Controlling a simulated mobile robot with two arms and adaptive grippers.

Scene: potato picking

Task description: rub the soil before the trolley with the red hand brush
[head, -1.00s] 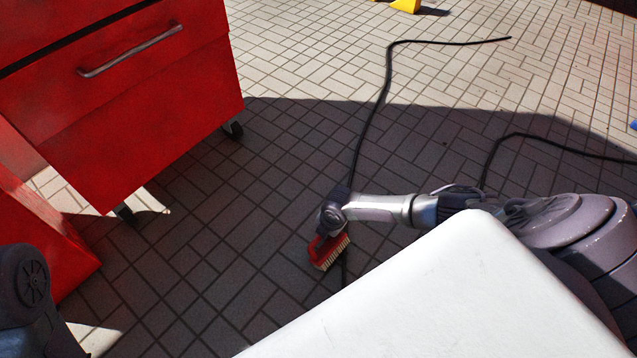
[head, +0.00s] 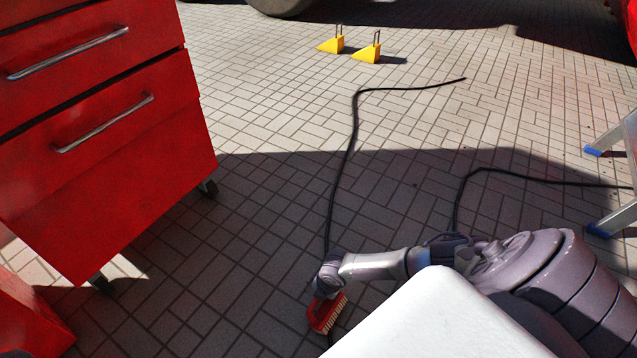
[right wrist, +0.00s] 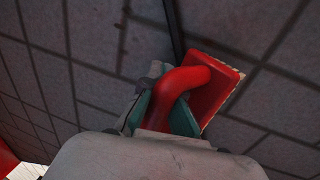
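The red hand brush (head: 326,313) with pale bristles is held by my right gripper (head: 322,292) at the lower middle of the head view. In the right wrist view, the gripper (right wrist: 165,112) is shut around the brush's curved red handle (right wrist: 182,82). The red brush block (right wrist: 215,85) extends to the right, over grey paving. I cannot tell whether the bristles touch the ground. The red trolley (head: 110,150) with drawers and casters stands at the left. No soil is clearly seen on the paving. My left gripper is not in view.
A black cable (head: 352,130) runs across the tiled floor (head: 250,215), passing close by the brush. Another cable (head: 540,181) lies at the right, near a stepladder (head: 625,170). Two yellow wheel chocks (head: 367,54) stand far back. Shaded paving between trolley and brush is clear.

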